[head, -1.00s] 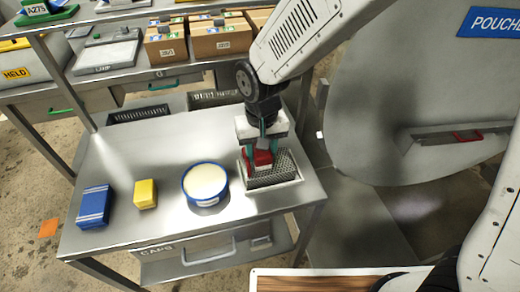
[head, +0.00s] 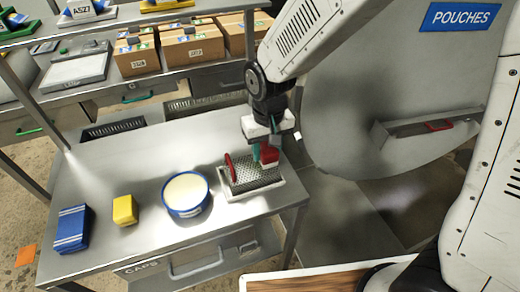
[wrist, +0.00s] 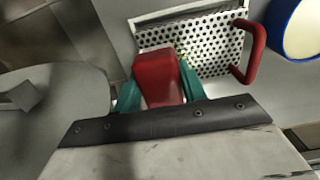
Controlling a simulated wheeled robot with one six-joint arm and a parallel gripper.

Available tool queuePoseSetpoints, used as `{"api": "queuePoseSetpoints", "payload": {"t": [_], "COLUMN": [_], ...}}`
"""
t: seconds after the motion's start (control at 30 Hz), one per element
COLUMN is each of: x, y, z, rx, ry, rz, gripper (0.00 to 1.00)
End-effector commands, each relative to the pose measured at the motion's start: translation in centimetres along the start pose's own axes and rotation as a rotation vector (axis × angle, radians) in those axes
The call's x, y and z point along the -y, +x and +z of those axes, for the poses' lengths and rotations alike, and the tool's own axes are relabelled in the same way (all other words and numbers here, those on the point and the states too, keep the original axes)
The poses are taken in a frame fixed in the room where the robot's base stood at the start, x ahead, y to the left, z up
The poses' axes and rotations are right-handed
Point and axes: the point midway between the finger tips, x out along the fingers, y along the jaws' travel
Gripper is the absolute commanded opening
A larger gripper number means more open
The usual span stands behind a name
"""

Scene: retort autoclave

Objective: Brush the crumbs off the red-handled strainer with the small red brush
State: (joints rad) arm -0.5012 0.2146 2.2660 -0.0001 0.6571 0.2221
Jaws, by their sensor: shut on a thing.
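The strainer (head: 240,183) is a perforated metal basket with a red handle (head: 228,167) at its left end. It sits in a shallow pale tray (head: 262,193) at the right end of the steel table. In the wrist view the strainer's holes (wrist: 190,45) and red handle (wrist: 256,50) show clearly. My gripper (head: 262,153) is shut on the small red brush (head: 269,155), over the strainer's right part. The brush (wrist: 158,78) sits between the teal fingers in the wrist view. Its bristles are hidden, so I cannot tell whether they touch the mesh. A few yellowish crumbs may show on the mesh.
A blue-rimmed tub (head: 187,194) stands left of the strainer. A yellow block (head: 125,210) and a blue box (head: 71,229) are farther left. A shelf with cardboard boxes (head: 187,54) is behind. A large round door (head: 390,100) stands at right.

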Motion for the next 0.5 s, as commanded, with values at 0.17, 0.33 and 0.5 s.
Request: {"api": "queuePoseSetpoints", "payload": {"t": [0.17, 0.33, 0.5], "x": [0.0, 0.6, 2.1], "y": [0.3, 0.4, 0.3], "z": [0.8, 0.9, 0.9], "rx": [0.002, 0.004, 0.005], "ry": [-0.001, -0.003, -0.005], "rz": [0.001, 0.001, 0.001], "gripper": [0.20, 0.17, 0.17]}}
